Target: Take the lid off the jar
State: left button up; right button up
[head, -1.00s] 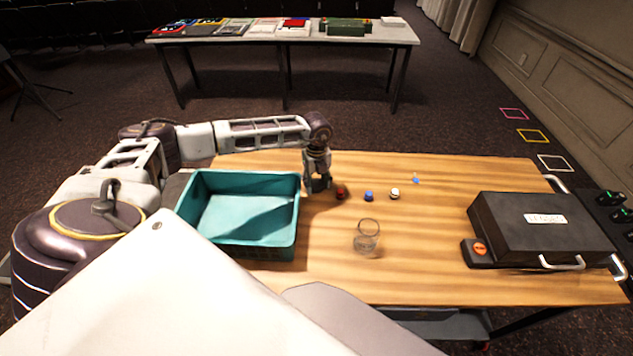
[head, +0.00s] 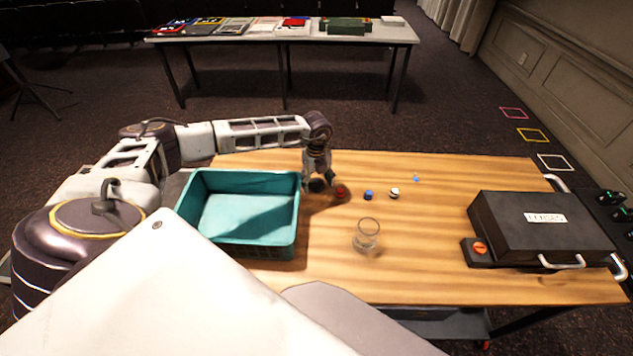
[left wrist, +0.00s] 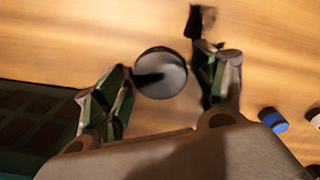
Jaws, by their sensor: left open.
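My left gripper (head: 317,178) points down over the desk, just right of the teal crate. In the left wrist view its fingers (left wrist: 163,62) are open, one on each side of a round grey disc (left wrist: 160,73) that looks like the jar's lid seen from above. A gap shows between the disc and the right finger; whether the left finger touches it I cannot tell. In the head view a small dark round shape (head: 317,186) shows at the fingertips. The jar's body is hidden below the disc. My right gripper is not in view.
A teal crate (head: 190,205) stands left of the gripper. Small red (head: 341,191), blue (head: 368,195) and white (head: 394,193) pieces stand to its right. An open clear glass (head: 367,236) stands nearer. A black case (head: 540,228) is at the right. The desk between is clear.

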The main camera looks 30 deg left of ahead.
aim_at(317, 183)
pick_arm(q)
jog(key=shift+r, duration=0.4)
notch_tip(317, 183, up, 4)
jog(key=shift+r, duration=0.15)
notch_tip(317, 183, up, 7)
jog(key=shift+b, duration=0.45)
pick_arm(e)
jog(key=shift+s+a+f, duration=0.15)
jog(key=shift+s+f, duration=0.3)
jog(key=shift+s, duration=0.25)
pick_arm(q)
jog(key=shift+s, duration=0.1)
